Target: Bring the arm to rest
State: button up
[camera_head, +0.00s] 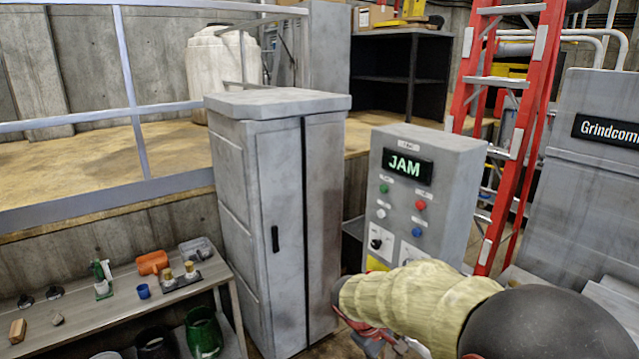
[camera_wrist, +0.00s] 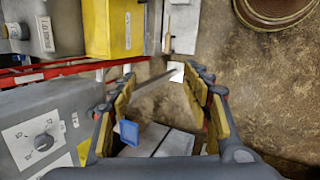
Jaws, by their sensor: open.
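My arm (camera_head: 415,298) with a yellowish sleeve reaches in from the lower right of the head view. It passes in front of the lower part of the grey control box (camera_head: 455,170), whose display (camera_head: 408,167) reads "JAM" in green. In the wrist view my gripper (camera_wrist: 160,72) is open, its two yellow-padded fingers apart with nothing between them. In the head view the gripper is mostly hidden at the bottom edge.
A tall grey cabinet (camera_head: 275,220) stands left of the control box. A red ladder (camera_head: 515,130) and a grey machine (camera_head: 600,180) are to the right. A bench (camera_head: 105,310) with small items is at lower left. The wrist view shows a yellow box (camera_wrist: 113,28) and brown floor.

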jog(key=s+m+t+y+b, duration=0.2)
jog(key=s+m+b, duration=0.2)
jog(key=s+b, duration=0.3)
jog(key=s+d+m+t+y+b, duration=0.1)
jog(key=s+b, duration=0.6)
jog(key=s, duration=1.1)
jog(key=m+t+y, duration=0.1)
jog(key=m+y, duration=0.1)
jog(key=m, duration=0.1)
jog(key=shift+s, duration=0.15)
jog(key=shift+c, duration=0.2)
